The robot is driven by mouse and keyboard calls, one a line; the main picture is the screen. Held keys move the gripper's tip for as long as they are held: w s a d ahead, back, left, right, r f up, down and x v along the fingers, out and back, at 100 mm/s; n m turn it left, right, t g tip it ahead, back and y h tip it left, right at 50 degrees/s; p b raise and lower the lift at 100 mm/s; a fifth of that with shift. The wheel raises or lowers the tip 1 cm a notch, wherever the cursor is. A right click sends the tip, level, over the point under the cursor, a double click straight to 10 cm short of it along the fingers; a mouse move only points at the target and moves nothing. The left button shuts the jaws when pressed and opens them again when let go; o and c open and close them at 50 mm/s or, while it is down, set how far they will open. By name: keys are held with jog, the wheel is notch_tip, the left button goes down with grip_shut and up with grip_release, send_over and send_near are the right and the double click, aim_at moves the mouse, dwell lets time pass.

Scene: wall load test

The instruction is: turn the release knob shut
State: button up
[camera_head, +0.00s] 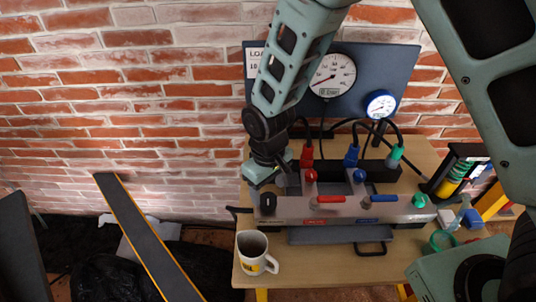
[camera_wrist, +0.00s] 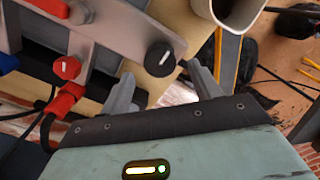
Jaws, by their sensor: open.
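The black knob (camera_head: 268,203), which I take to be the release knob, sits at the left end of the grey valve block (camera_head: 345,207). Its label is too small to read. In the wrist view the knob (camera_wrist: 160,58) shows a white pointer line, tilted up to the right. My gripper (camera_head: 272,181) is above and behind the block's left end. In the wrist view my gripper's fingers (camera_wrist: 161,75) are apart and empty, with the knob just beyond and between their tips. I cannot tell whether they touch it.
Red (camera_head: 323,199) and blue (camera_head: 384,198) levers lie along the block, with hoses behind. A large dial gauge (camera_head: 332,75) and a small one (camera_head: 380,105) hang on the back panel. A white mug (camera_head: 250,246) stands at the table's front left. A yellow-edged plank (camera_head: 145,235) leans left of the table.

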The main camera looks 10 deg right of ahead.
aim_at(268, 198)
notch_tip(268, 198, up, 14)
jog(key=b, duration=0.1)
jog(key=shift+r, duration=0.15)
dwell(0.4)
jog(key=s+d+r, duration=0.1)
jog(key=s+d, duration=0.1)
jog(key=s, duration=0.7)
jog(key=s+d+r+n, duration=0.1)
jog(key=s+d, duration=0.2)
jog(key=s, duration=0.7)
jog(key=shift+d+r+y, duration=0.15)
jog(key=shift+d+y, duration=0.15)
